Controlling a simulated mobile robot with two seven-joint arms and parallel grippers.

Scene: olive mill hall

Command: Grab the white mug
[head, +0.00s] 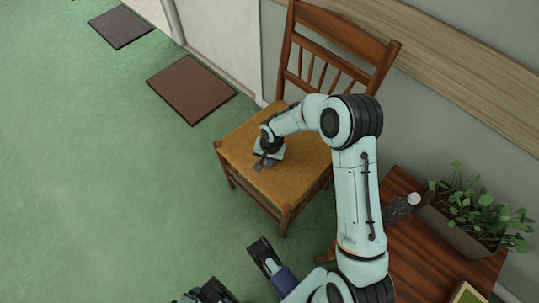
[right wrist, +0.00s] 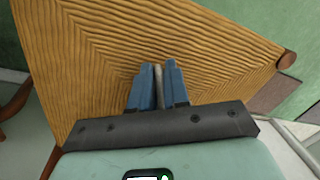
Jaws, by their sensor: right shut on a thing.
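My right gripper (head: 262,163) is over the chair seat, pointing down. In the right wrist view its blue fingers (right wrist: 158,88) are shut on a narrow pale grey-beige thing (right wrist: 158,85). Only a thin strip of it shows between the fingers, so I cannot tell whether it is the white mug. No whole white mug is plain in either view. My left gripper (head: 240,272) shows in part at the bottom edge of the head view, its dark fingers apart with nothing seen between them.
The wooden chair (head: 235,147) with a woven seat stands against the wall. A wooden side table (head: 425,255) at the right bears a planter (head: 460,228) and a grey item with a white end (head: 413,199). Mats (head: 190,86) lie on the green floor, which is clear at left.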

